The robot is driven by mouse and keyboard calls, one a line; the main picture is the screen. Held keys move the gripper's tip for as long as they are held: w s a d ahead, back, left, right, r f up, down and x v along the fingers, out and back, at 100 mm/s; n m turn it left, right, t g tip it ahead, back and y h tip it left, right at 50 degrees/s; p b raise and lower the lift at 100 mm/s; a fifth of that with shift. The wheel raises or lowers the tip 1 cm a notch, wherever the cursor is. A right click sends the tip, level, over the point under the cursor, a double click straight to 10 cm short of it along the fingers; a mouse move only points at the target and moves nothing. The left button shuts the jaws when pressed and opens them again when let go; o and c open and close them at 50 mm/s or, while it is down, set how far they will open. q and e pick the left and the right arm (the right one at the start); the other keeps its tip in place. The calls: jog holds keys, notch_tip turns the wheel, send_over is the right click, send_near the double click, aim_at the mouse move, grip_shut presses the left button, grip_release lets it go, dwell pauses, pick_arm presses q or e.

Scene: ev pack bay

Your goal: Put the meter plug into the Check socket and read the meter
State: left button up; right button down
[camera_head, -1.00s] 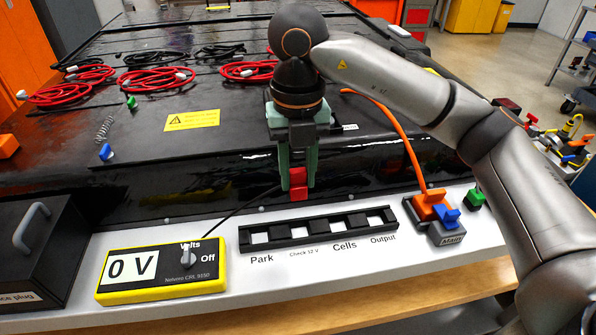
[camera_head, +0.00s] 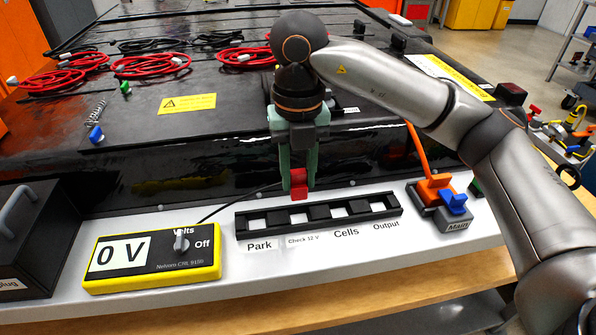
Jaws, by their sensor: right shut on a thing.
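My right gripper (camera_head: 299,185) is shut on the red meter plug (camera_head: 299,182), pointing down. The plug hangs above and behind the black socket strip (camera_head: 318,215), nearest the Check 12 V socket (camera_head: 299,215). It looks apart from the strip. The strip has sockets labelled Park, Check 12 V, Cells and Output, and all look empty. A black lead runs from the plug side to the yellow meter (camera_head: 152,258). The meter shows 0 V, and its knob (camera_head: 181,240) is by the words Volts and Off. My left gripper is not in view.
A black box with a handle (camera_head: 25,240) is at the left. Coiled red cables (camera_head: 150,65) lie on the black pack behind.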

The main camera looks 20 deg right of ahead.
aim_at(299, 194)
jog(key=shift+f+b, duration=0.3)
jog(key=shift+f, duration=0.25)
jog(key=shift+w+d+f+b, duration=0.1)
jog(key=shift+w+f+b, duration=0.05)
jog(key=shift+f+b, duration=0.6)
jog(key=shift+w+d+f+b, duration=0.1)
jog(key=shift+f+b, duration=0.55)
jog(key=shift+f, duration=0.65)
pick_arm(q)
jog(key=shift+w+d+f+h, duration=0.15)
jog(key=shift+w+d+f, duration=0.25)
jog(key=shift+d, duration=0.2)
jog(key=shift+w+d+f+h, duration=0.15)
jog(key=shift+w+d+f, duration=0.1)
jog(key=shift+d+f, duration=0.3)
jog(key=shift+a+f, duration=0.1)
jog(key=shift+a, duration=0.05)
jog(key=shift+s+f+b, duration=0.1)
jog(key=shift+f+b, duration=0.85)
jog(key=shift+b, duration=0.1)
pick_arm(e)
jog(key=shift+f, duration=1.15)
jog(key=c, duration=0.5)
grip_release()
